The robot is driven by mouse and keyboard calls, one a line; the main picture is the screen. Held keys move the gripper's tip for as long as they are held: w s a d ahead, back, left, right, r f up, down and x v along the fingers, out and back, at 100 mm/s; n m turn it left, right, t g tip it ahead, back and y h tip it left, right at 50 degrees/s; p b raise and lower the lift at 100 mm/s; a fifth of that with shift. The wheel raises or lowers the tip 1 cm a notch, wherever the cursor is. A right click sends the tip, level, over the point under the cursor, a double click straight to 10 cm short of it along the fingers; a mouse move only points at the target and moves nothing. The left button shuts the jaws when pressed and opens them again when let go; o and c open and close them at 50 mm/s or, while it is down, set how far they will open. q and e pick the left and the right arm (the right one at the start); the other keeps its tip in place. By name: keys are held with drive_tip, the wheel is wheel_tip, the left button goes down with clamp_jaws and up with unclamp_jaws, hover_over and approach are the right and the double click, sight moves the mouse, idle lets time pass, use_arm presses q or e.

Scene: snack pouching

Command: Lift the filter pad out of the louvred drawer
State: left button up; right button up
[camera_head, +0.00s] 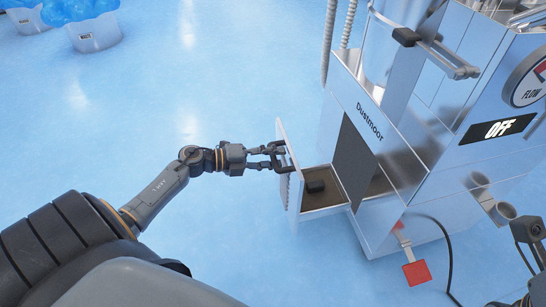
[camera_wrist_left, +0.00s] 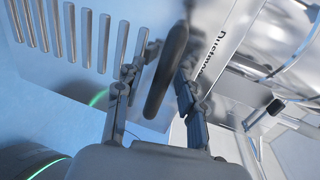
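The louvred drawer (camera_head: 288,190) is pulled out of the machine marked Dustmoor, and its slotted front also shows in the left wrist view (camera_wrist_left: 85,35). Inside lies a brown floor or pad (camera_head: 322,199) with a small black block (camera_head: 315,186) on it. I cannot tell which of these is the filter pad. My left gripper (camera_head: 275,157) is at the outside of the drawer front. In the left wrist view its fingers (camera_wrist_left: 158,88) stand apart on either side of the dark drawer handle (camera_wrist_left: 167,70), with a gap on the left side.
The silver machine (camera_head: 385,215) fills the right side, with an OFF display (camera_head: 497,129). A red pedal (camera_head: 417,273) and a black cable are at its foot. Bins of blue items (camera_head: 93,35) stand at the far left. The blue floor between is clear.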

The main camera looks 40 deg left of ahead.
use_arm(q)
drive_tip(key=v, duration=1.2)
